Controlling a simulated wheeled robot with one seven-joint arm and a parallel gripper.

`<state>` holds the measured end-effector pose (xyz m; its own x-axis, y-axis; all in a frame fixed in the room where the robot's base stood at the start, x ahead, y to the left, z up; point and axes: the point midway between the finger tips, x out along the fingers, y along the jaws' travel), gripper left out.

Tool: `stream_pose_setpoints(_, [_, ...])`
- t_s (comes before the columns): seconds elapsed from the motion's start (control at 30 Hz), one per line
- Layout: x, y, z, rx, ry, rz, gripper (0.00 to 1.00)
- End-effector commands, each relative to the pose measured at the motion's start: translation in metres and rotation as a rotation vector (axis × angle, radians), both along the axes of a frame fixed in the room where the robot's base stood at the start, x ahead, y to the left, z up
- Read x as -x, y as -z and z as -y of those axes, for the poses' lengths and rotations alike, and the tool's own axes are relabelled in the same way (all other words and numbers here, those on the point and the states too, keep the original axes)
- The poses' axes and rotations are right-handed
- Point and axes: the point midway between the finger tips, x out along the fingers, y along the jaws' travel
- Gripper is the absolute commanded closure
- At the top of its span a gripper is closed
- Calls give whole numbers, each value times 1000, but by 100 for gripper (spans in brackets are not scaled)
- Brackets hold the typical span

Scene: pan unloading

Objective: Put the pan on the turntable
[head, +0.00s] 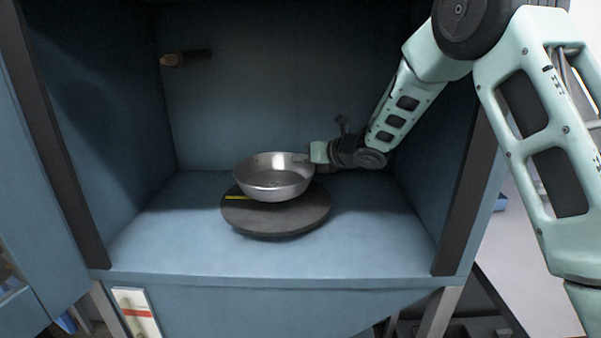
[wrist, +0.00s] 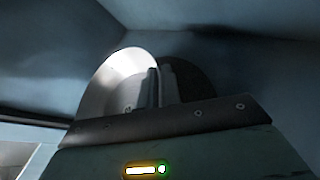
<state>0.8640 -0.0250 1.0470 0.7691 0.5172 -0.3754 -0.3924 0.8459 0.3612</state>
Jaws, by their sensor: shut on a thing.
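The pan (head: 273,181) is a round, shiny metal pan inside the blue cabinet. It is upright over the back left part of the turntable (head: 290,223), a dark round disc with a yellow mark on its left. I cannot tell whether the pan touches the disc. My gripper (head: 308,157) comes in from the right and is shut on the pan at its right rim; the grip itself is small in the head view. In the wrist view the pan (wrist: 117,80) shows as a bright curved surface beyond my gripper (wrist: 160,88), with the dark disc partly hidden behind the fingers.
The blue cabinet (head: 150,248) has side walls, a back wall and dark front posts around the pan. A brown-tipped fitting (head: 185,58) sticks out at the upper left of the back wall. The cabinet floor around the turntable is clear.

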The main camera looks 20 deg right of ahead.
Motion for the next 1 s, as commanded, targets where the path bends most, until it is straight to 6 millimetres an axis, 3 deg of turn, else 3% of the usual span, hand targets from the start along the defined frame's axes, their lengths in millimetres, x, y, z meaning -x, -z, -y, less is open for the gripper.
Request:
stream_pose_setpoints(0.23, [0, 31, 0, -2, 1, 0, 100])
stream_pose_setpoints(0.5, [0, 36, 0, -2, 0, 3, 100])
stream_pose_setpoints(0.6, [0, 37, 0, 0, 0, 0, 72])
stream_pose_setpoints(1.0, [6, 34, 5, 0, 2, 1, 72])
